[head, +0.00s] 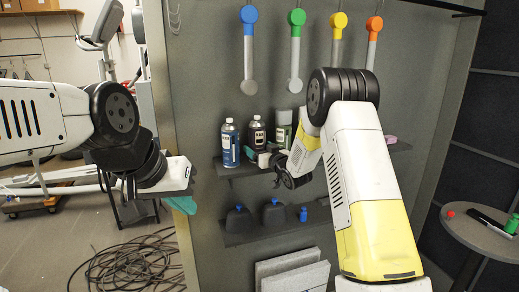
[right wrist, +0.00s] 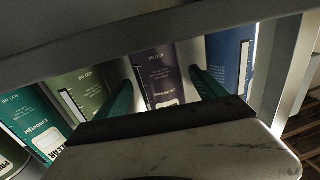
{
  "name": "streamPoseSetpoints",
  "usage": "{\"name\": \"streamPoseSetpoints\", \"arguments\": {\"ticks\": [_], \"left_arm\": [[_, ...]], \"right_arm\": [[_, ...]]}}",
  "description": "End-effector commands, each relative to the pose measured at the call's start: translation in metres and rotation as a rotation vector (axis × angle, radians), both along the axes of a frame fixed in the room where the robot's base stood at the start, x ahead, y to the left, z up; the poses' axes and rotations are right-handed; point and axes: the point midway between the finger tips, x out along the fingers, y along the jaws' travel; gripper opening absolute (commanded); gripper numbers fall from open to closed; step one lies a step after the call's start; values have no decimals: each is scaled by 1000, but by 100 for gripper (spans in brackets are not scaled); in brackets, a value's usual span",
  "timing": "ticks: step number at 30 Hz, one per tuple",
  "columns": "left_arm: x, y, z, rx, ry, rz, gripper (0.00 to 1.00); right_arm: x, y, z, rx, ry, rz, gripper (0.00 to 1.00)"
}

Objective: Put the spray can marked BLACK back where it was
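A dark spray can (head: 257,133) stands upright in a row on the upper shelf, between a blue can (head: 230,146) and a green-grey can (head: 283,128). I cannot read the word BLACK on it. My right gripper (head: 268,160) is at the dark can's lower part. In the right wrist view its teal fingers (right wrist: 162,85) are on either side of the dark purple can (right wrist: 158,75); whether they press on it I cannot tell. My left gripper (head: 182,203) hangs left of the panel, away from the cans; only a teal finger shows, and its opening is hidden.
The blue can (right wrist: 228,60) and an olive can (right wrist: 82,82) flank the dark can closely. The upper shelf (head: 250,170) continues right behind my right arm. A lower shelf (head: 250,238) holds dark bottles. A round table (head: 470,235) stands right, and cables (head: 130,265) lie on the floor.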

Motion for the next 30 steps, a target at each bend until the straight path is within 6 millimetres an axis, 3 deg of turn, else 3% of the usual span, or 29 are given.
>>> {"name": "streamPoseSetpoints", "arguments": {"ticks": [11, 24, 30], "left_arm": [[0, 0, 0, 0, 0, 0, 0], [0, 0, 0, 0, 0, 0, 0], [0, 0, 0, 0, 0, 0, 0]], "right_arm": [[-6, -3, 3, 1, 0, -1, 81], [-83, -43, 4, 1, 0, -1, 81], [-103, -53, 4, 0, -1, -1, 81]]}}
